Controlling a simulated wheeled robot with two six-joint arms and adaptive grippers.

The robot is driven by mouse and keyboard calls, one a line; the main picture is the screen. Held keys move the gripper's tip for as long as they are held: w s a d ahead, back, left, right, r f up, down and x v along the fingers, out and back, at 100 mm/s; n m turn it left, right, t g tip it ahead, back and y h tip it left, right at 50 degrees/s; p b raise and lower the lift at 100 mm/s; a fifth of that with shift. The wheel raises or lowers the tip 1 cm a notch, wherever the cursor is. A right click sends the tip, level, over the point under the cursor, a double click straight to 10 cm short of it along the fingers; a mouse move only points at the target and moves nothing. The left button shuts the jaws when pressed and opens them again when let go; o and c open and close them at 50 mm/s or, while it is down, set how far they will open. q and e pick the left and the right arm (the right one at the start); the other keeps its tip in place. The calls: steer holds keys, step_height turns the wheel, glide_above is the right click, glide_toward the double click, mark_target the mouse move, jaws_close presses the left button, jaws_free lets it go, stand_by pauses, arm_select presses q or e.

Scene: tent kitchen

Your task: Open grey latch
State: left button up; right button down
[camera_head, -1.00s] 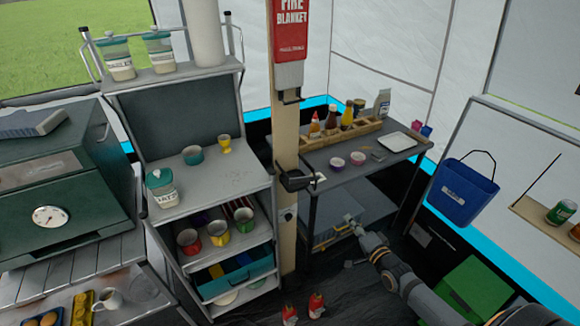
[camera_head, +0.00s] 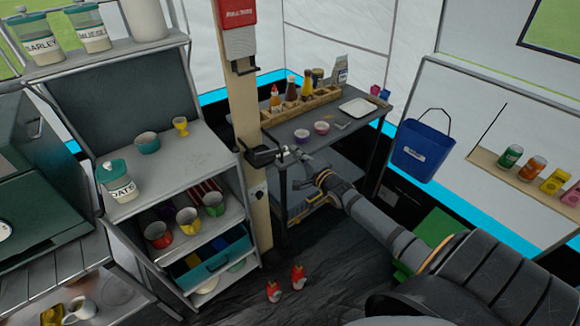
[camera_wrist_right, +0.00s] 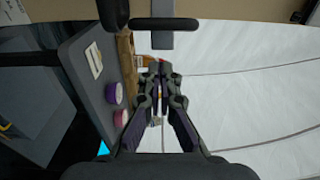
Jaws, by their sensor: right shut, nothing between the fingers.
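A dark grey latch (camera_head: 262,156) is fixed to the side of the wooden post, below the red fire blanket box. In the right wrist view a latch with a black crossbar and a grey stem (camera_wrist_right: 162,40) juts from the tan post at the top. My right gripper (camera_head: 294,153) is just to the right of the latch, at about its height. Its shut, empty fingertips (camera_wrist_right: 158,68) point toward the latch, and a small gap seems to show between them. Whether they touch it is not clear in the head view. My left gripper is not in view.
The wooden post (camera_head: 238,95) stands between the shelf unit (camera_head: 190,155) and the dark table (camera_head: 345,135). Bowls, a bottle rack (camera_head: 300,105) and a white tray (camera_head: 358,107) are on the table. A blue bucket (camera_head: 422,150) hangs at right. Two red-topped items (camera_head: 298,277) stand on the floor.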

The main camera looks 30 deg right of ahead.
arm_select(q)
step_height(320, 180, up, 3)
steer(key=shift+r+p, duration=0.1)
steer(key=shift+p, duration=0.85)
arm_select(e)
steer(key=a, duration=0.1)
steer(key=s+a, duration=0.1)
steer(key=a, duration=0.1)
steer(key=shift+s+a, duration=0.25)
steer(key=shift+s, duration=0.05)
